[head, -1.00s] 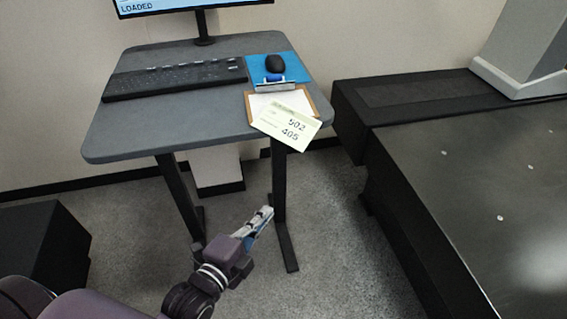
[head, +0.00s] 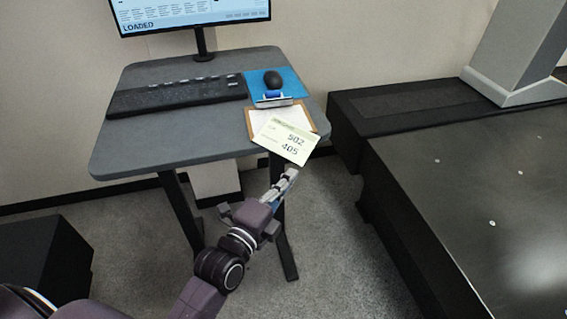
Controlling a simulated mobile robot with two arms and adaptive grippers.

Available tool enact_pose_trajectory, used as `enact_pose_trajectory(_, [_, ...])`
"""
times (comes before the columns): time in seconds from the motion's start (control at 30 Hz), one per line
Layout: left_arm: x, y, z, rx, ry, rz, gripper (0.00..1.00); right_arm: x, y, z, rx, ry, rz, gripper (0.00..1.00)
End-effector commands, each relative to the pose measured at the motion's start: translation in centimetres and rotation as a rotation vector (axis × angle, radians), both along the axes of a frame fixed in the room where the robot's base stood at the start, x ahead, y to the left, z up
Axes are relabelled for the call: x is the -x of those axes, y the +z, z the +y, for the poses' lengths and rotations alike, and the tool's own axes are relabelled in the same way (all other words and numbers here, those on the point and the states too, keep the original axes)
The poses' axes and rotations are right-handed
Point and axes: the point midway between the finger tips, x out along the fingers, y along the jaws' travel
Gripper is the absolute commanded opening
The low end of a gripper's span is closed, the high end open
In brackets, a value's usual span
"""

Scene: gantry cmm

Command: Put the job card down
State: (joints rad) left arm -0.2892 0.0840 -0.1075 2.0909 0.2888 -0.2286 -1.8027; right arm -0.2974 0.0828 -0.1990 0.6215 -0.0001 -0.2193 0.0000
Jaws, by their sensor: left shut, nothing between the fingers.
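The job card (head: 287,140) is a pale green-white card printed with 502 and 405. It lies slanted on the clipboard (head: 252,124) at the desk's front right corner, with its lower corner reaching past the desk edge. My left gripper (head: 289,175) is shut and empty, just below and in front of the card, with a small gap between them in the picture. My right gripper is not in view.
The grey desk (head: 170,142) carries a keyboard (head: 175,96), a blue mat (head: 288,85), a mouse (head: 272,80) and a monitor (head: 190,12). A dark machine table (head: 450,190) stands at the right. The desk's front left is clear.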

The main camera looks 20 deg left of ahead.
Motion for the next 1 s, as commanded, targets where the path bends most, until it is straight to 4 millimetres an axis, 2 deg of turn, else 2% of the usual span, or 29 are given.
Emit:
enact_pose_trajectory(0.03, [-0.8, 0.3, 0.7, -0.004, 0.001, 0.000, 0.00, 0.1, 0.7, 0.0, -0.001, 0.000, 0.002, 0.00])
enact_pose_trajectory(0.2, [-2.4, 0.1, 1.9, -0.002, 0.000, 0.001, 0.00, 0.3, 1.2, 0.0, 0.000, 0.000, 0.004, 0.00])
enact_pose_trajectory(0.7, [-3.1, -0.1, 2.4, -0.002, 0.001, 0.000, 0.00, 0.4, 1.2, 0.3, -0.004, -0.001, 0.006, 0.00])
enact_pose_trajectory(1.0, [-6.1, -0.1, 4.4, -0.004, -0.001, -0.002, 0.00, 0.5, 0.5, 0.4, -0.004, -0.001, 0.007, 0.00])
